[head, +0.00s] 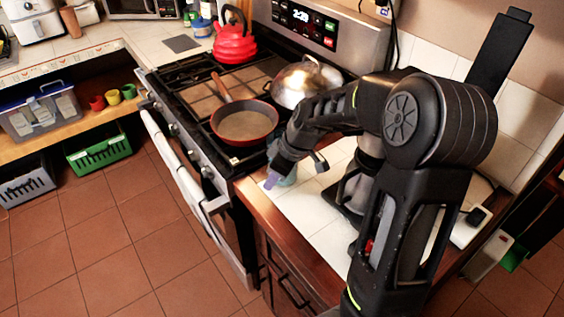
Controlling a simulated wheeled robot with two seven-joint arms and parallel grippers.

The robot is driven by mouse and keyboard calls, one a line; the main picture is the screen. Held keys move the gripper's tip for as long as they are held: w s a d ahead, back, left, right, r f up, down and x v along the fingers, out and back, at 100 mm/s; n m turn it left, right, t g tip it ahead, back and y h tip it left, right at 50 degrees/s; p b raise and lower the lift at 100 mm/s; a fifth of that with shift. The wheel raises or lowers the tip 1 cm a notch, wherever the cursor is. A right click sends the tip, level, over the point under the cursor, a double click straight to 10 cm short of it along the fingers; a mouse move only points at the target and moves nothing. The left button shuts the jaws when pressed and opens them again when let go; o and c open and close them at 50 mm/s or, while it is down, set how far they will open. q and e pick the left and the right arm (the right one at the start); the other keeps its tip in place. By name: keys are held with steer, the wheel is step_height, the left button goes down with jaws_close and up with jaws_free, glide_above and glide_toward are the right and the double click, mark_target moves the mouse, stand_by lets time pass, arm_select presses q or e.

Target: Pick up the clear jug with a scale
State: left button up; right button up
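My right gripper (296,168) reaches down over the white-tiled counter just right of the stove. Its fingers look apart. A small bluish, see-through thing (287,176) shows at the fingers, mostly hidden by them; it may be the clear jug, but no scale can be made out. I cannot tell whether the fingers touch it or are closed on it. My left gripper is not in view.
The stove left of the gripper holds a pan (244,122), a domed metal lid (303,84) and a red kettle (235,42). A dark appliance (352,190) stands on the counter, partly behind my arm. The tiled floor (110,235) at left is clear.

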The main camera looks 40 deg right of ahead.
steer(key=shift+c, duration=0.2)
stand_by(0.3)
jaws_close()
steer(key=shift+w+r, duration=0.1)
stand_by(1.2)
